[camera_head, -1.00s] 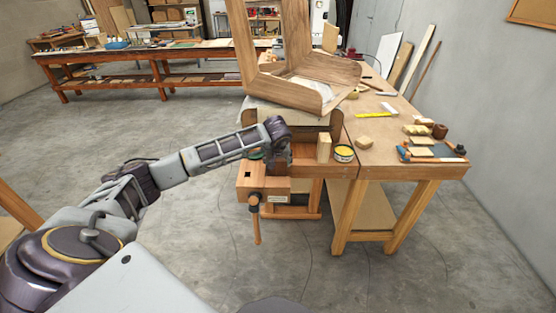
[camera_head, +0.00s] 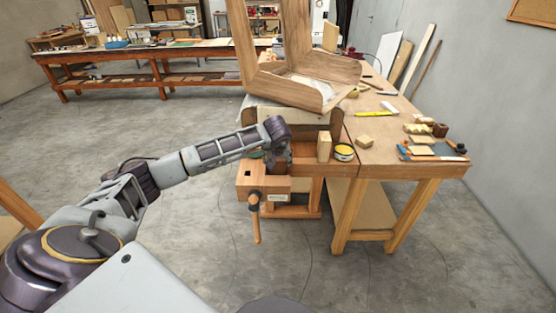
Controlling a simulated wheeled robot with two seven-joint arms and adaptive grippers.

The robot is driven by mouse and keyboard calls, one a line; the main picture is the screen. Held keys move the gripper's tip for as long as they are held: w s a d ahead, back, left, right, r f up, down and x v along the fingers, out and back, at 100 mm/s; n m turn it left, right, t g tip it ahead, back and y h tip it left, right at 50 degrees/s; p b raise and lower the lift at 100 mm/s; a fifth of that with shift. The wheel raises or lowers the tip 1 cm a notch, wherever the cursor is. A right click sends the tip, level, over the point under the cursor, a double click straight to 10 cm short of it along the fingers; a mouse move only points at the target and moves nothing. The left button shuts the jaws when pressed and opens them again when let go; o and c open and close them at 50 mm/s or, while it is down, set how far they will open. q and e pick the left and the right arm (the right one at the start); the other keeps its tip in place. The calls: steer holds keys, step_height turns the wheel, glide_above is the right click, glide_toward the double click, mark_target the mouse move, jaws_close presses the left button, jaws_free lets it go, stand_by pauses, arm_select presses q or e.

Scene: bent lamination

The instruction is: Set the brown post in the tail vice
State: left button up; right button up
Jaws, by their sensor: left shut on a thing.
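The tail vice (camera_head: 262,186) is a wooden block with a dark screw and a hanging wooden handle, at the near left corner of the workbench. My left gripper (camera_head: 278,158) points down right at the top of the vice, shut on the brown post, which is mostly hidden behind the gripper and wrist. I cannot tell how deep the post sits between the jaws or whether it touches them. My right gripper is out of view.
Small tools lie farther right. Floor left of the bench is clear.

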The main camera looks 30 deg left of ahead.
arm_select(q)
steer(key=shift+a+f+b, duration=0.1)
steer(key=shift+f+b, duration=0.55)
steer(key=shift+f, duration=0.2)
stand_by(1.0)
steer(key=shift+f, duration=0.2)
steer(key=shift+f+b, duration=0.2)
steer(key=shift+b, duration=0.15)
stand_by(0.7)
steer(key=o, duration=1.5)
steer(key=shift+o, duration=0.7)
